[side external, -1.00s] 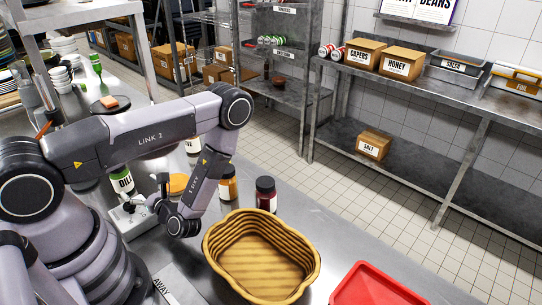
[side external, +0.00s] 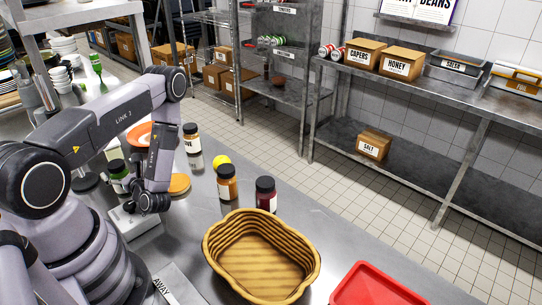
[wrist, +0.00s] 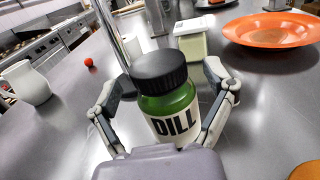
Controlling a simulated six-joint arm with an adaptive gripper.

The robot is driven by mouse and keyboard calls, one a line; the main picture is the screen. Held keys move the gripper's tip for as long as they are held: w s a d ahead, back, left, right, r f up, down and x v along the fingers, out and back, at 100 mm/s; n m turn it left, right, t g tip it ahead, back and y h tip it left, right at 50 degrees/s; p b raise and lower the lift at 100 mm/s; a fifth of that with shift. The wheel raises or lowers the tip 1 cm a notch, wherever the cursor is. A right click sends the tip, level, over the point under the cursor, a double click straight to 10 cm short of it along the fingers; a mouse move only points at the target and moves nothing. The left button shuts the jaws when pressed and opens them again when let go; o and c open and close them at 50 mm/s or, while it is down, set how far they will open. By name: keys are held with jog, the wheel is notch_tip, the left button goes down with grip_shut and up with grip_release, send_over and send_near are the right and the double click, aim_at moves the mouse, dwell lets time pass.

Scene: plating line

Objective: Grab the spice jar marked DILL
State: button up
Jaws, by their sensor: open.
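The DILL jar (wrist: 170,105) is green with a black lid and a white label, upright in the wrist view. My gripper (wrist: 165,90) is open, with one finger on each side of the jar. The gap at the fingers is hard to judge, so I cannot tell whether either touches it. In the side external view the jar (side external: 117,171) shows its black lid and green upper part. My gripper (side external: 148,202) is low there, just right of the jar, and my wrist hides part of it.
An amber jar (side external: 227,187), a dark red jar (side external: 265,193) and another labelled jar (side external: 191,140) stand to the right. A wooden basket (side external: 212,250) and red tray (side external: 350,290) are in front. The wrist view shows an orange plate (wrist: 270,30) and pale green container (wrist: 190,42) behind the jar.

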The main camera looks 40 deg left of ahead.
jog(key=shift+a, duration=0.45)
jog(key=c, duration=1.2)
jog(key=shift+c, duration=0.6)
jog(key=shift+r, duration=0.15)
